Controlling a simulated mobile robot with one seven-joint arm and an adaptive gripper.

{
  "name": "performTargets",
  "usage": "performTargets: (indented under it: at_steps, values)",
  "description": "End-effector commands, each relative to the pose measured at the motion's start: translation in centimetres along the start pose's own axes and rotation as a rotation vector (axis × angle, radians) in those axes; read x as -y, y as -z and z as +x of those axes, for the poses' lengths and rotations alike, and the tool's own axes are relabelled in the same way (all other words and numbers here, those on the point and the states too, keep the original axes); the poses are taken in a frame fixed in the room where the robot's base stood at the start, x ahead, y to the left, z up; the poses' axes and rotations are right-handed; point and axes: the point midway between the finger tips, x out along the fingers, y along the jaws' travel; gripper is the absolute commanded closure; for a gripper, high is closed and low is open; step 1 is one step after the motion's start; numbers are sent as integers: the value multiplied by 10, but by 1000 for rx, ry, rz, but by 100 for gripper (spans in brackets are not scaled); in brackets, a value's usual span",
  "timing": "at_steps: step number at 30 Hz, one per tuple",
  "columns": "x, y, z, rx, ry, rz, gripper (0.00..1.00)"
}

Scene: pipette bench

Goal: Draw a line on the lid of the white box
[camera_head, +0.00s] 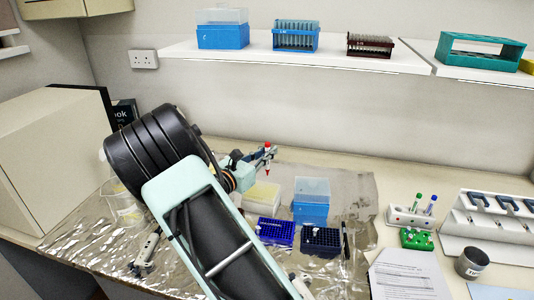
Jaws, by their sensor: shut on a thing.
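My gripper (264,156) is at the far end of my arm, left of the picture's middle. It is shut on a slim upright pen (267,146) that shows red at its top and at its lower end. The white box (264,198), with a pale lid, sits on the foil just below the pen in the picture. The pen's lower end appears above or behind the lid, and I see no clear contact. My arm hides the box's left side. I cannot make out any mark on the lid.
Two blue racks (322,240) and a clear-lidded blue box (311,205) stand close to the white box. A small tube rack (410,216), papers (407,275) and a dark cup (472,262) are at right. A shelf (420,70) runs above. Open foil lies behind the boxes.

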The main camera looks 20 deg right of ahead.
Motion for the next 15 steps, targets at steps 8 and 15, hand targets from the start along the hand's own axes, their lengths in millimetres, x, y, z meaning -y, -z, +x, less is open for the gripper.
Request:
performTargets:
  at_steps: [8,15]
  values:
    - [0,18,0,0,0,-1,100]
    - [0,41,0,1,1,-1,100]
